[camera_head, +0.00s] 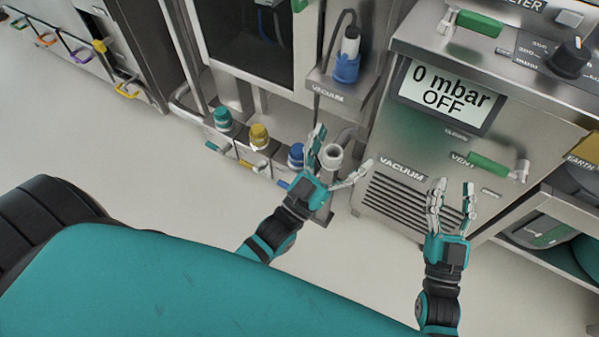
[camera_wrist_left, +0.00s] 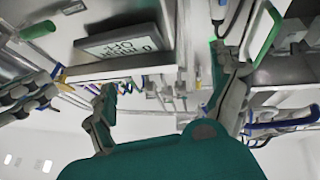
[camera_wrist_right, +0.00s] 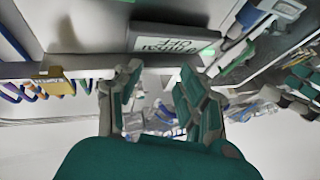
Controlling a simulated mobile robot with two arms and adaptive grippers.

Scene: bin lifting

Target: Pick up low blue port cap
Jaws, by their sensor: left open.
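The low blue port cap (camera_head: 296,155) sits upright on the low row of ports, right of a yellow cap (camera_head: 259,135) and a teal cap (camera_head: 222,117). My left gripper (camera_head: 342,148) is open and empty, its fingers spread just right of the blue cap in the head view. One finger stands close to the cap's right side; I cannot tell if they touch. My right gripper (camera_head: 453,187) is open and empty in front of the vent grille. I cannot pick out the low blue cap in either wrist view.
A white port (camera_head: 332,155) stands right of the blue cap, partly between my left fingers. A higher blue fitting (camera_head: 346,69) sits on the vacuum shelf. The vacuum unit's display (camera_head: 447,93) reads 0 mbar OFF. A metal rail (camera_head: 182,104) edges the low ports; the floor is clear.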

